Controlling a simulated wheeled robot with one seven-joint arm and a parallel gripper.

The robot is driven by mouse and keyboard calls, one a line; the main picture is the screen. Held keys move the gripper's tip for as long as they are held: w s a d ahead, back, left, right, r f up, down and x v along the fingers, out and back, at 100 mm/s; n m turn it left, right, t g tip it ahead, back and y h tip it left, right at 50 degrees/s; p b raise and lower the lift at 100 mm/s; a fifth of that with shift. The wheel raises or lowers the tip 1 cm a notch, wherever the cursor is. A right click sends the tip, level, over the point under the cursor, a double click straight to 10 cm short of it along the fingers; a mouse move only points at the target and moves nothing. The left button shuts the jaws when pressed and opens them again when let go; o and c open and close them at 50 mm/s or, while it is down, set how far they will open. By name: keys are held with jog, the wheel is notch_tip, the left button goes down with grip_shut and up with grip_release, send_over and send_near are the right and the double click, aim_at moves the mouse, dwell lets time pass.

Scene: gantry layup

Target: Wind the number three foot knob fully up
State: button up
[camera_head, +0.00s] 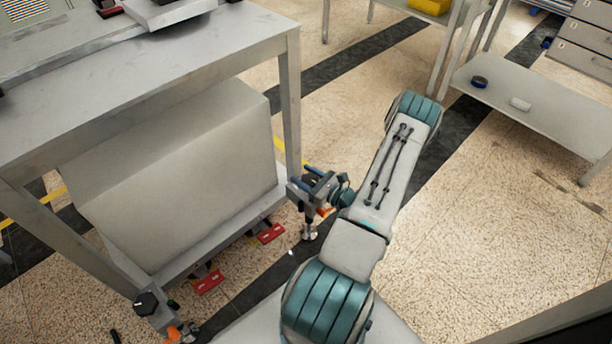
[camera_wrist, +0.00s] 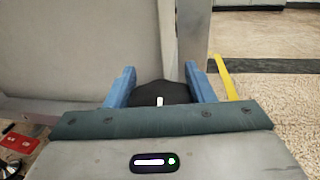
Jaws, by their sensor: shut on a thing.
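My gripper (camera_head: 311,182) is low at the right corner of the grey bench, next to the bench leg. In the wrist view its two blue fingers (camera_wrist: 161,84) are closed on the left and right sides of a black foot knob (camera_wrist: 175,93). The knob has a white mark pointing toward the camera. In the head view my gripper mostly hides this knob, and a metal foot with an orange part shows below it. A second black foot knob (camera_head: 149,302) stands at the near left corner, above another orange part. I cannot read any number on either knob.
A large grey box (camera_head: 190,185) sits under the bench (camera_head: 130,70), close to my gripper. Red pedal-like parts (camera_head: 270,234) lie along its base. The bench leg (camera_head: 291,110) rises beside the gripper. Speckled floor to the right is open, up to a low shelf (camera_head: 545,105).

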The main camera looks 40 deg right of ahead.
jog(key=n+g+y, duration=0.1)
jog(key=y, duration=0.1)
jog(key=n+g+y+b, duration=0.1)
jog(key=n+y, duration=0.2)
jog(key=y, duration=0.1)
jog(key=shift+s+a+f+n+g, duration=0.15)
jog(key=shift+a+n+g, duration=0.15)
jog(key=shift+g, duration=0.1)
jog(key=shift+s+a+n+g+y+b, duration=0.15)
jog(key=shift+n+g+y+b, duration=0.5)
jog(key=shift+n+g+y, duration=0.95)
jog(key=shift+y, duration=0.3)
jog(key=shift+m, duration=0.3)
jog(key=o, duration=1)
jog(key=shift+s, duration=0.1)
jog(key=p+v, duration=0.2)
jog(key=v, duration=1.1)
jog(key=shift+s+d+p, duration=0.25)
jog(key=shift+d+p, duration=0.05)
jog(key=shift+p, duration=0.1)
